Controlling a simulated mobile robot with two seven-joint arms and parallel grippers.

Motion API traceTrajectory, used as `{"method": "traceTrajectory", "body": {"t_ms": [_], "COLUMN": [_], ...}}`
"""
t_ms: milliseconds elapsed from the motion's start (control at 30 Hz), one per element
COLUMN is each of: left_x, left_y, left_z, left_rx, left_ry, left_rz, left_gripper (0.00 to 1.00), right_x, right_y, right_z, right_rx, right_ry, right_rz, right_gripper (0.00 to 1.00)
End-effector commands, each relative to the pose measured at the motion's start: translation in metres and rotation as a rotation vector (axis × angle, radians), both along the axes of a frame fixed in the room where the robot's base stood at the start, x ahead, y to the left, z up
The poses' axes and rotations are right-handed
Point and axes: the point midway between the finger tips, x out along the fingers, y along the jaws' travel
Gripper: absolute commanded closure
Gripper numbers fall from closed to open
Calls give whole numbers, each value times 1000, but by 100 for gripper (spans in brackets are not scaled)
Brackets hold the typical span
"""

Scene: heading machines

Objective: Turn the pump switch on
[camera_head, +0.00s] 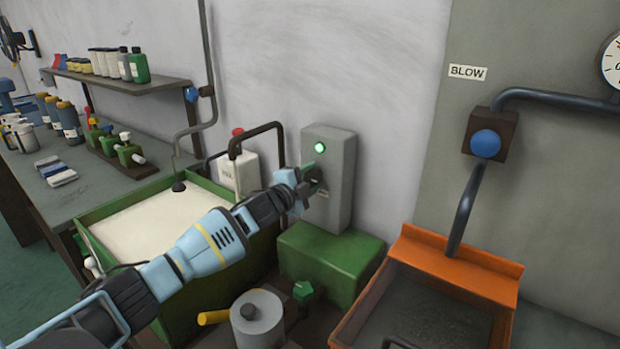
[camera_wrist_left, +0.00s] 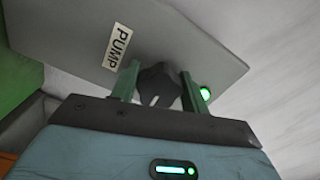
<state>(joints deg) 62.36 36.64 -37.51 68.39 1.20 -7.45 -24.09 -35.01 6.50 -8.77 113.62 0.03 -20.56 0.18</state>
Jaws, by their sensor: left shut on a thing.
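The grey pump switch box (camera_head: 343,185) stands against the wall on a green block. Its dark switch knob (camera_wrist_left: 158,84) shows in the left wrist view, beside the label PUMP (camera_wrist_left: 117,47). A small green lamp (camera_head: 319,147) on the box glows, and it also glows in the left wrist view (camera_wrist_left: 205,93). My left gripper (camera_head: 308,181) is at the front of the box, its two green fingers (camera_wrist_left: 156,88) shut on the knob, one on each side. In the head view the gripper hides most of the knob. My right gripper is not in view.
A green tank (camera_head: 110,215) with pale liquid lies left of the box. The green block (camera_head: 330,262) is under it. A grey cylinder (camera_head: 257,318) stands below my arm. An orange tray (camera_head: 460,264) and a blue-knobbed valve (camera_head: 485,144) are at the right.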

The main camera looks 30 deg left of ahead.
Motion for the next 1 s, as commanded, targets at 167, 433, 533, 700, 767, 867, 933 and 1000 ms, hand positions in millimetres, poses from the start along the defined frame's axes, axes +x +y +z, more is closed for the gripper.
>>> {"method": "traceTrajectory", "body": {"t_ms": [167, 433, 533, 700, 767, 867, 933, 1000], "left_x": [0, 0, 0, 0, 0, 0, 0, 0], "left_y": [0, 0, 0, 0, 0, 0, 0, 0], "left_z": [0, -1, -1, -1, 0, 0, 0, 0], "left_rx": [39, 52, 52, 52, 51, 50, 50, 49], "left_ry": [-4, -6, -6, -6, -6, -6, -7, -7], "left_rz": [1, 1, 1, 1, 1, 1, 1, 1], "left_gripper": [78, 78, 78, 47, 39, 33, 33, 33], "right_x": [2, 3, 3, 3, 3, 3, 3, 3], "right_y": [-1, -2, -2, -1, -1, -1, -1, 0], "right_z": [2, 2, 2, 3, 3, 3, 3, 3], "right_rx": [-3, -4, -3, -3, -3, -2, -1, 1], "right_ry": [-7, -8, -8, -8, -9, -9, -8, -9], "right_rz": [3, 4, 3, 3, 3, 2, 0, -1], "right_gripper": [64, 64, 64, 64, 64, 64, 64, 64]}}
